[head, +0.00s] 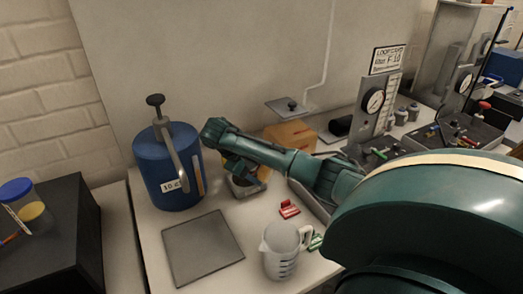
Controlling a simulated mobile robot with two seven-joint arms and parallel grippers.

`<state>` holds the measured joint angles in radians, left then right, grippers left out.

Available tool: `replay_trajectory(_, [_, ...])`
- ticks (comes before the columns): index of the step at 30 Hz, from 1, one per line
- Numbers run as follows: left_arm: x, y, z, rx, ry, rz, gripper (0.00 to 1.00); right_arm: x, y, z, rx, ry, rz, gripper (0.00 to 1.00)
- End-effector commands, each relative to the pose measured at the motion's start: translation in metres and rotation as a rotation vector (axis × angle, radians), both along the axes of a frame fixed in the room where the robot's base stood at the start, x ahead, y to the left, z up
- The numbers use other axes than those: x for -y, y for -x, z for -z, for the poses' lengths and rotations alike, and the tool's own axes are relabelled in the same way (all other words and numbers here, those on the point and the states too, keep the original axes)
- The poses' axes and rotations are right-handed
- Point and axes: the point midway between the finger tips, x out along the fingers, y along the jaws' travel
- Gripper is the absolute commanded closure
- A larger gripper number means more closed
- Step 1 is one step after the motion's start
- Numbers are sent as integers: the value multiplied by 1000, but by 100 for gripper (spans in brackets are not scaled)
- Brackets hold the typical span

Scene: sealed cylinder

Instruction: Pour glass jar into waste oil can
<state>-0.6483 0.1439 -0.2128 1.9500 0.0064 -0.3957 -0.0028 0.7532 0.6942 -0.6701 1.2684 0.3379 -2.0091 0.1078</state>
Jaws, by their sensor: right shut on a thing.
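My right arm reaches in from the right, and its gripper (238,168) is beside the blue cylinder, shut on a small glass-like vessel (245,187), which looks like the glass jar. A yellowish patch shows at its right side; the arm hides much of it, and I cannot tell its tilt. A tan-orange can or box (290,135) with red marks stands behind my forearm, its lower part hidden. It may be the waste oil can; its label is not readable. My left gripper is not in view.
A blue cylinder (172,175) with a clamp on top stands at the left. A grey plate (203,247) and a measuring jug (281,252) are in front. A red part (289,209) lies between. A blue-lidded jar (24,205) stands on a black box. A gauge panel (373,103) is behind.

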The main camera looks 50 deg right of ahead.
Motion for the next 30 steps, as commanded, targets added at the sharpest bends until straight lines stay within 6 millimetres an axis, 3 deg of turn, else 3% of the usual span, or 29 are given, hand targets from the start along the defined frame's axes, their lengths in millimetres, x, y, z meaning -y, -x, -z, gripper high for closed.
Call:
replay_trajectory(14, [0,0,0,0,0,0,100,-1,-2,-2,-13,3,-7,69])
replay_trajectory(30, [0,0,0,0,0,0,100,-2,-5,-9,-167,39,-1,69])
